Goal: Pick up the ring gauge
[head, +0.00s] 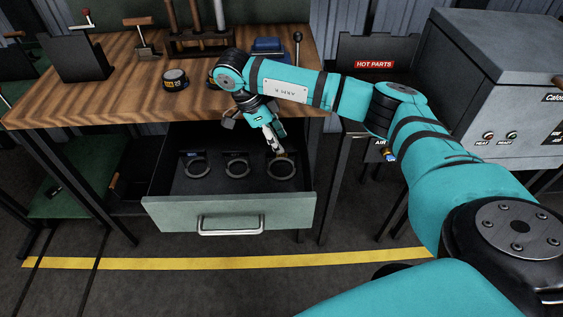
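Three grey rings lie in a row in an open drawer (229,216): a left ring (197,177), a middle ring (237,177) and a larger right ring (281,179). The rings look like gauges, but no marking tells which is the task's one. My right gripper (277,149) points down into the drawer, at the back edge of the right ring. It is too small to tell whether its fingers are open or touch the ring. My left gripper is out of view.
The wooden bench top (120,85) overhangs the drawer's back and carries a black tape-like roll (175,80), a tool rack (200,43) and a blue box (268,46). A grey oven-like cabinet (490,90) stands at right. The drawer's front floor is clear.

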